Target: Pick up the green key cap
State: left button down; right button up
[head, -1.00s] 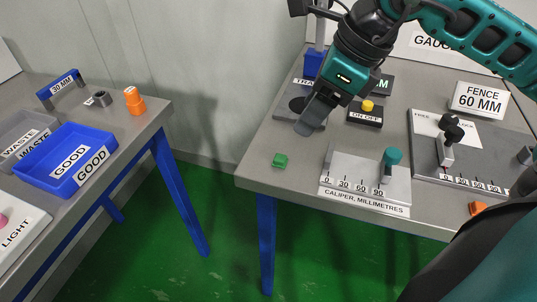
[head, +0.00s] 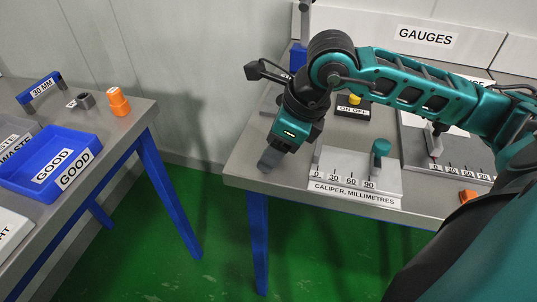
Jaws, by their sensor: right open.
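My right gripper (head: 268,162) is open, pointing down over the front left part of the gauge table (head: 240,172). The green key cap is not visible now. Earlier it lay on this table near the front left corner, and the gripper's fingers now cover that spot. I cannot tell whether the fingers touch it or are around it. My left gripper is out of view.
The caliper block (head: 357,180) with its teal knob (head: 381,147) stands just right of the gripper. An orange piece (head: 467,196) lies farther right. On the left table are a blue GOOD tray (head: 52,160) and an orange part (head: 119,102). A floor gap separates the tables.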

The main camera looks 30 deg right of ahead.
grip_shut()
dwell(0.4)
jog(key=shift+r, duration=0.2)
